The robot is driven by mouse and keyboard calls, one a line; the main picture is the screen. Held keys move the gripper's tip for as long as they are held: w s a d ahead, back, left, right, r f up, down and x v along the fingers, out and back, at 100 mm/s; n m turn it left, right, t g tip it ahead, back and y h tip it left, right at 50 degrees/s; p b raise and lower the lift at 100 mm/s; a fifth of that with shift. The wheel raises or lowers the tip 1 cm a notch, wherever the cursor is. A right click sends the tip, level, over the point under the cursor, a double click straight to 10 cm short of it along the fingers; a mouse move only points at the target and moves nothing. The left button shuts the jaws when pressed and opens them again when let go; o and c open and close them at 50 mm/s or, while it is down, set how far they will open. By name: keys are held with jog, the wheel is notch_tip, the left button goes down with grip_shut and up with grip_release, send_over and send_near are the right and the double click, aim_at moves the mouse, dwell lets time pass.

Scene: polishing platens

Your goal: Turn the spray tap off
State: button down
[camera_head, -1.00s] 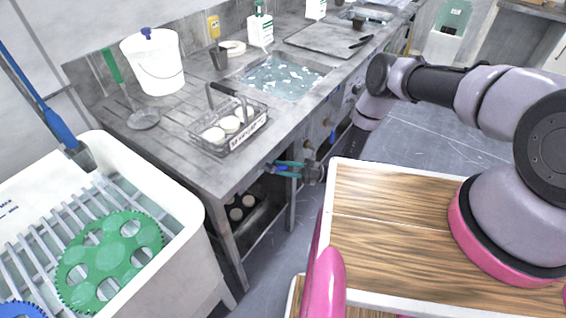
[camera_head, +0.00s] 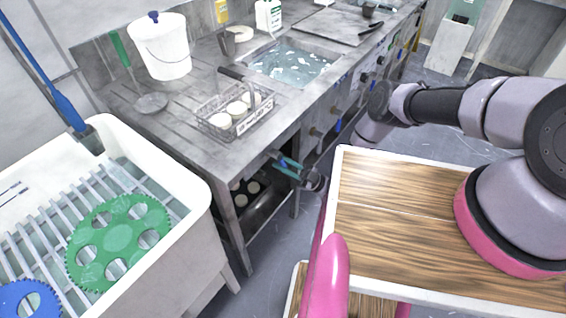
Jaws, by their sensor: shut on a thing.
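My gripper (camera_head: 284,164) is at the front edge of the steel bench, below the wire basket. Its teal and blue fingers point left toward the bench front. They are shut on a small part there, which I take to be the spray tap's handle. The fingers mostly hide it, and it is too small to tell which way it is turned. Other taps (camera_head: 315,132) sit in a row along the bench front, to the right of my gripper.
The steel bench (camera_head: 190,135) carries a wire basket (camera_head: 205,113) of white pieces, a white bucket (camera_head: 162,50) and a water-filled basin (camera_head: 290,62). A white sink (camera_head: 205,205) with a green gear plate (camera_head: 118,240) stands at the left. My wood-topped base is close at the right.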

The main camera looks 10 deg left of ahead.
jog(key=c, duration=0.7)
grip_release()
jog(key=shift+c, duration=0.2)
jog(key=shift+d+f, duration=0.1)
jog(key=shift+d+f, duration=0.25)
jog(key=shift+d, duration=0.05)
jog(key=w+d, duration=0.1)
jog(key=d, duration=1.1)
jog(key=shift+w, duration=0.2)
